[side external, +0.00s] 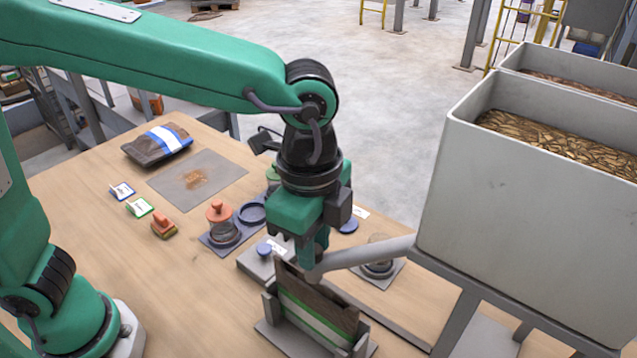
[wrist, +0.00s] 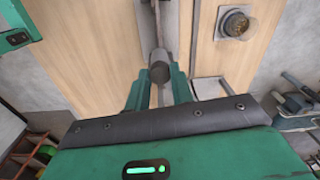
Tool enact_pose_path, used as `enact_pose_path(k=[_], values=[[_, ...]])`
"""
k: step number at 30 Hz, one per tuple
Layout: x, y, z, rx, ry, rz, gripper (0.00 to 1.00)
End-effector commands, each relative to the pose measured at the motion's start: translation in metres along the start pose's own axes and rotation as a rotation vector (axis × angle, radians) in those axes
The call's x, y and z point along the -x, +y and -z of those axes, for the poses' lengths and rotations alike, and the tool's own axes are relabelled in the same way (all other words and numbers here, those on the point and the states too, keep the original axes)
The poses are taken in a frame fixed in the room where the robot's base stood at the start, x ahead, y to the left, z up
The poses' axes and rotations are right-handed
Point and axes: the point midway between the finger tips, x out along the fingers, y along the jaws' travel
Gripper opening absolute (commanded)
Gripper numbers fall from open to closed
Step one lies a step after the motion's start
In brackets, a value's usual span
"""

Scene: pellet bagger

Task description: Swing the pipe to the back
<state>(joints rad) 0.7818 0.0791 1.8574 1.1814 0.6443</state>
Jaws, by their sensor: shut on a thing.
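The pipe (side external: 370,252) is a pale grey tube that runs from beside the large hopper (side external: 530,200) to my gripper. Its free end lies at the back right corner of an upright brown bag (side external: 318,307) with a green and white band, held in a grey stand. My gripper (side external: 312,258) points down and is shut on the pipe near that end. In the wrist view the two green fingers (wrist: 158,88) stand on either side of a grey round piece (wrist: 158,66), which looks like the pipe's end. The bag's mouth is partly hidden by the gripper.
Behind the gripper stand a red-knobbed jar (side external: 222,222), a grey box with a blue knob (side external: 264,250) and a glass jar (side external: 378,262). A filled bag (side external: 157,143) lies at the back left beside a grey mat (side external: 200,178). The table's front left is clear.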

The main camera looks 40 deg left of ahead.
Motion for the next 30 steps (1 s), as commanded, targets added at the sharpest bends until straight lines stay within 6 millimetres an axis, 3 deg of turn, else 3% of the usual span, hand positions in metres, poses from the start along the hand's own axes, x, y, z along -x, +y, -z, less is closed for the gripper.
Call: enact_pose_path(k=[2, 3, 6, 20, 30], values=[[0.001, 0.004, 0.003, -0.014, 0.001, 0.001, 0.0], [0.001, 0.004, 0.003, -0.014, 0.001, 0.001, 0.31], [0.0, 0.004, 0.003, -0.013, 0.001, 0.0, 0.45], [0.008, 0.002, 0.002, -0.01, 0.0, 0.0, 0.45], [0.048, 0.002, 0.002, -0.011, 0.003, 0.002, 0.45]])
